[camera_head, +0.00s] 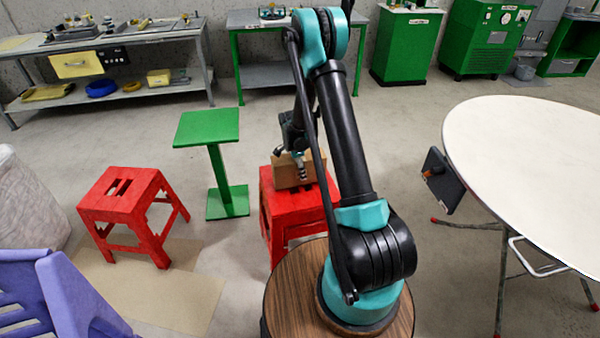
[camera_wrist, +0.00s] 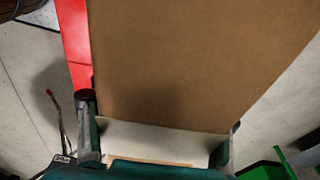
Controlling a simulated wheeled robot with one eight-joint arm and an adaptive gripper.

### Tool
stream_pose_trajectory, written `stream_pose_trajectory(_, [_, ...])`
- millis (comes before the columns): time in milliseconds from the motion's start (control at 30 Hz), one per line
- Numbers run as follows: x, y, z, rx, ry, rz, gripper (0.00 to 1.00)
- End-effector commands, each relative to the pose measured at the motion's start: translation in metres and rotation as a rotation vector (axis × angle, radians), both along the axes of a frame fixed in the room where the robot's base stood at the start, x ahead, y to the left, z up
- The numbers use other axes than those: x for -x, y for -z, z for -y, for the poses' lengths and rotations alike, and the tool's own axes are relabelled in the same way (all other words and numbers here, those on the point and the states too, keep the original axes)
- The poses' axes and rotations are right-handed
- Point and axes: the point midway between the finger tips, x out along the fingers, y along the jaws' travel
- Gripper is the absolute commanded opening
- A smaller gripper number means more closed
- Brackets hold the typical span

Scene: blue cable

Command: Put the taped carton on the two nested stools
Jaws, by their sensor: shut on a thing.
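The brown carton (camera_head: 286,173) appears at the top of the red nested stools (camera_head: 292,208), partly hidden by my arm. I cannot tell whether it rests on the seat or hangs just above it. My gripper (camera_head: 299,166) is at the carton. In the wrist view my gripper (camera_wrist: 162,122) has one finger on each side of the carton (camera_wrist: 200,60) and is shut on it. A strip of the red stool (camera_wrist: 72,40) shows beside the carton there. No tape can be made out on the carton.
A single red stool (camera_head: 122,203) stands to the left, with a green pedestal (camera_head: 210,130) between it and the nested stools. A purple chair (camera_head: 65,290) is at the lower left. A round white table (camera_head: 540,170) is at the right. Workbenches line the back.

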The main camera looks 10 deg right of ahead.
Motion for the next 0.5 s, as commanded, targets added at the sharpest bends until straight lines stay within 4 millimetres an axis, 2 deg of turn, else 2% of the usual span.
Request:
stream_pose_trajectory(100, [0.0000,0.0123,0.0000,0.000,0.000,0.000,0.12])
stream_pose_trajectory(467, [0.0001,0.0155,0.0000,0.000,0.000,0.000,0.12])
stream_pose_trajectory(500, [0.0001,0.0153,0.0000,0.000,0.000,0.000,0.71])
